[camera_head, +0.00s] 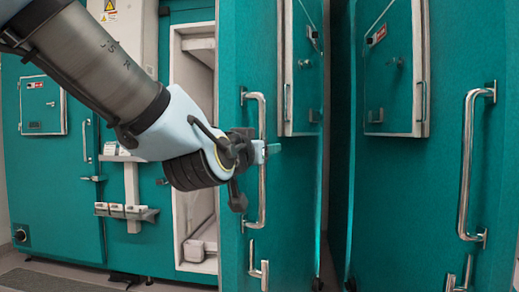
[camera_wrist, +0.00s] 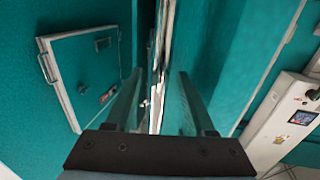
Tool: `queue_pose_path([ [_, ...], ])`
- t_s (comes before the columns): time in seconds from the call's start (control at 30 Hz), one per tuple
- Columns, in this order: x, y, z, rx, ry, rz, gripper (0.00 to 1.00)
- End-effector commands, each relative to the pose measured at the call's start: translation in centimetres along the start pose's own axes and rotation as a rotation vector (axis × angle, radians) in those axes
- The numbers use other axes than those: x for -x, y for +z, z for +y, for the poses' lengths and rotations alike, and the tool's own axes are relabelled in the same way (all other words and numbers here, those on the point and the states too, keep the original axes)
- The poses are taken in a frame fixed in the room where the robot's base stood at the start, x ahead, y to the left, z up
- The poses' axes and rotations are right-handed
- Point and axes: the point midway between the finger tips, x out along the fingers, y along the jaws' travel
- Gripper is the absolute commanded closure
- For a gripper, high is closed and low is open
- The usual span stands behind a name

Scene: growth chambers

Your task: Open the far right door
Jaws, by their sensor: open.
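The rightmost teal door (camera_head: 440,200) in the head view has a long silver handle (camera_head: 470,165) and a small white-framed hatch (camera_head: 395,65). I cannot tell whether it is shut. My gripper (camera_head: 272,150) is in front of the middle teal door (camera_head: 290,220), beside its silver handle (camera_head: 258,160), well left of the rightmost door. In the wrist view my gripper (camera_wrist: 160,75) has its two fingers apart, with a bright door edge (camera_wrist: 167,50) showing between and beyond them. Whether the fingers touch the door is unclear.
A pale open chamber (camera_head: 196,120) shows left of the middle door, which stands ajar. A dark gap (camera_head: 337,150) separates the middle and rightmost doors. Another teal door (camera_head: 60,190) is at the left, near a small shelf (camera_head: 127,212).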

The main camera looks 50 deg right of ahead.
Motion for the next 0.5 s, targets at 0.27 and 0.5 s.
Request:
queue_pose_path([
  [0.27,2.6,0.0,0.0,-0.005,-0.001,0.002,0.45],
  [0.5,6.8,-0.1,0.1,-0.005,0.0,0.002,0.45],
])
